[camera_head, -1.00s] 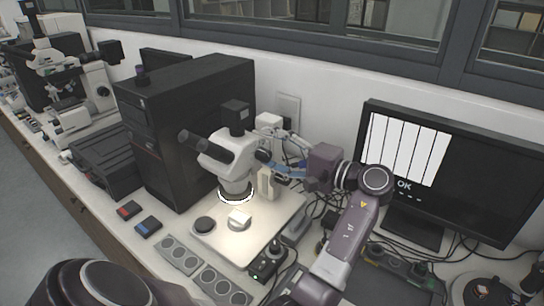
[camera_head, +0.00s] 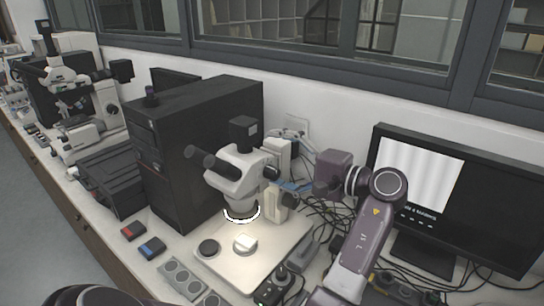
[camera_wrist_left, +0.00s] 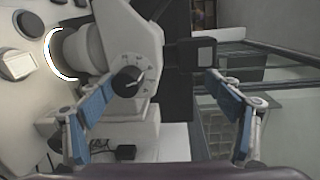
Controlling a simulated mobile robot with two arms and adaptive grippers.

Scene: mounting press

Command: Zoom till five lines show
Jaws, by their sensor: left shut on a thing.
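The microscope (camera_head: 236,172) is white with black eyepieces and a lit ring. Its dark side knob (camera_wrist_left: 127,80) has a marked dial in the left wrist view. My left gripper (camera_head: 288,187) is at the microscope's right side, partly hidden in the head view. It is shut on the knob. In the left wrist view, its blue fingers (camera_wrist_left: 160,80) lie on either side, and the left pad is nearest; exact contact is unclear. The monitor (camera_head: 459,205) shows blurred pale grey vertical bands above small unreadable text. My right gripper is not in view.
A small pale sample (camera_head: 245,243) sits on the lit stage, with a black disc (camera_head: 208,248) beside it. A black computer tower (camera_head: 190,145) stands close behind the microscope. Cables (camera_head: 322,221) fill the space toward the monitor. A control box (camera_head: 272,289) stands in front.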

